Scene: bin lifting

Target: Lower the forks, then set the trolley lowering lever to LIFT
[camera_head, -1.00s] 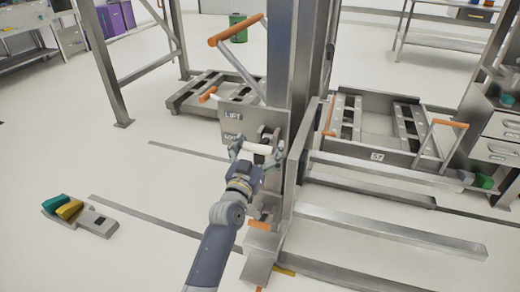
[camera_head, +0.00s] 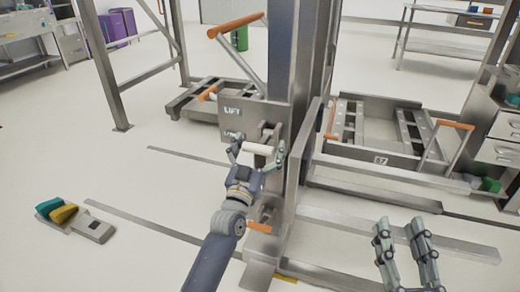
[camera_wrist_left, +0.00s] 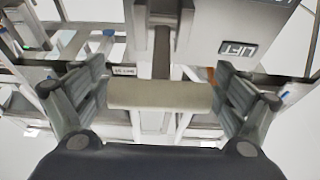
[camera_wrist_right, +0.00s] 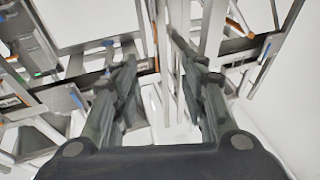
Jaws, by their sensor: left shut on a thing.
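The lowering lever's pale cylindrical handle (camera_head: 257,149) stands in front of the trolley's grey plate (camera_head: 262,112), marked LIFT with a second, partly hidden label below. My left gripper (camera_head: 257,152) is shut on the handle, with a finger at each end; the left wrist view shows the handle (camera_wrist_left: 160,95) between the fingers. My right gripper (camera_head: 400,222) is open and empty, over the long steel bars at the lower right. Those bars, seemingly the forks or legs (camera_head: 465,246), lie low near the floor. I cannot tell which are forks.
The steel mast (camera_head: 281,50) rises behind the lever. An orange-ended pedal (camera_head: 258,226) is low beside the trolley. A low frame with orange handles (camera_head: 375,158) stands behind right. The left floor is mostly clear.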

